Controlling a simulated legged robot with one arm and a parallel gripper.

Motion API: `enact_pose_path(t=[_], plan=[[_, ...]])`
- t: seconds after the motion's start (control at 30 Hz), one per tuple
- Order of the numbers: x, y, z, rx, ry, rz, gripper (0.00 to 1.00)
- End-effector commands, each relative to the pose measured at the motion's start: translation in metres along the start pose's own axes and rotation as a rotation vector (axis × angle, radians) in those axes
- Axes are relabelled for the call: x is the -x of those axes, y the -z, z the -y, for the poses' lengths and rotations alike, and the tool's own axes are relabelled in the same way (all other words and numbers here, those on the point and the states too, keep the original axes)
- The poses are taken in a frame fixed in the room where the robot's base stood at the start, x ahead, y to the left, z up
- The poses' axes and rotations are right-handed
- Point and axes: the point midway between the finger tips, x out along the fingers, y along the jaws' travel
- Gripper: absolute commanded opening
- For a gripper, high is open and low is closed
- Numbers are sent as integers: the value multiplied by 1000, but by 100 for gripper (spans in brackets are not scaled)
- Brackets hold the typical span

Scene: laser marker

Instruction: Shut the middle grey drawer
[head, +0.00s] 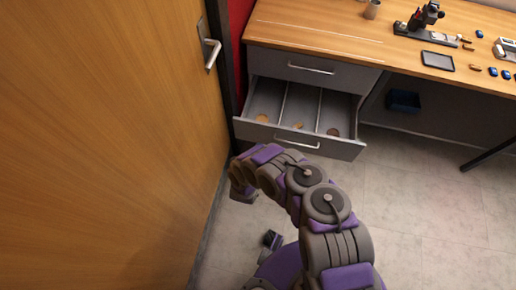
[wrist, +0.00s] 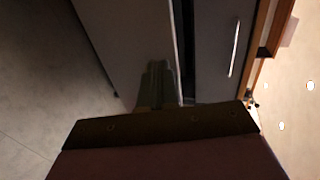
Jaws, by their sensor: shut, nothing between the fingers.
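The middle grey drawer (head: 342,149) is pulled out below the wooden desk top in the head view. Its inside has dividers and holds several small round coin-like pieces. Its bar handle (head: 297,141) is on the front. My gripper (head: 241,184) is low at the drawer's front left corner, close to the door; its fingertips are hard to make out there. In the wrist view my gripper (wrist: 157,72) is shut and empty, its fingers together against the view of a grey panel (wrist: 125,40). I cannot tell whether they touch it.
A wooden door (head: 100,140) with a lever handle (head: 209,48) stands close on the left. The top drawer (head: 265,62) is shut. The desk top (head: 320,35) holds a microscope-like device (head: 425,20) and small items. Tiled floor (head: 430,225) is clear on the right.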

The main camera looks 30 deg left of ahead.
Motion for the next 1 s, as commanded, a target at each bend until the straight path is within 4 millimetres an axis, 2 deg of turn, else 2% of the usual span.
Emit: enact_pose_path(t=[0.3,0.5,0.7,1.0], plan=[[-65,-2,-4,2,3,-3,0],[-94,-4,4,6,3,-1,0],[-106,-2,9,5,-2,1,0],[-108,-1,11,4,-1,1,0]])
